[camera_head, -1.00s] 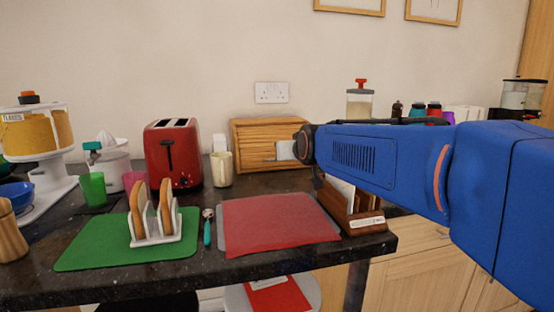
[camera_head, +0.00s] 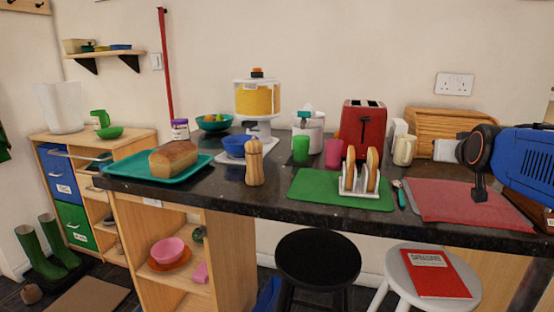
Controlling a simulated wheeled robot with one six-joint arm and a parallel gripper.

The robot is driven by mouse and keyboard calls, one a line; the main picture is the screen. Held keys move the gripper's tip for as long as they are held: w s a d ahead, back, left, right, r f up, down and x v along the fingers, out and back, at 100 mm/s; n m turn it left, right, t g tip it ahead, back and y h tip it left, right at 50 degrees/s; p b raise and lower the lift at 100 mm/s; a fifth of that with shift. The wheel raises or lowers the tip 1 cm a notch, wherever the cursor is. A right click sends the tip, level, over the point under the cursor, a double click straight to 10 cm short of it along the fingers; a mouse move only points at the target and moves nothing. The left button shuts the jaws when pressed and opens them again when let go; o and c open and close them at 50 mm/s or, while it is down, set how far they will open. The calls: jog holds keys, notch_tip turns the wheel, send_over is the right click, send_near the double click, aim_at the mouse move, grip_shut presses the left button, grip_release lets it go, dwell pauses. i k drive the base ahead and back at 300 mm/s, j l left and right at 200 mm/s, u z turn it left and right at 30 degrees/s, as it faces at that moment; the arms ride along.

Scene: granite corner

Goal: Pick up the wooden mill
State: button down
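The wooden mill (camera_head: 254,165) stands upright on the dark granite worktop (camera_head: 215,184), near its front edge and left of the middle of the view. It is pale wood with a narrow waist and a round knob on top, and nothing covers it. My gripper (camera_head: 447,149) is at the end of my blue arm at the right, far to the right of the mill and apart from it. Its fingers are small and partly hidden by the dark wrist, so I cannot tell whether it is open or shut.
A teal tray with a loaf (camera_head: 174,156) lies left of the mill. Behind are a blue bowl (camera_head: 237,146) and a juice dispenser (camera_head: 257,100). A green mat with a toast rack (camera_head: 360,190) lies to the right. Two stools, black (camera_head: 318,258) and white (camera_head: 385,262), stand in front.

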aim_at(254, 175)
jog(key=k+j, duration=0.15)
jog(key=j, duration=0.25)
jog(key=k+j, duration=0.15)
jog(key=j, duration=0.25)
jog(key=k+j, duration=0.15)
jog(key=j, duration=0.25)
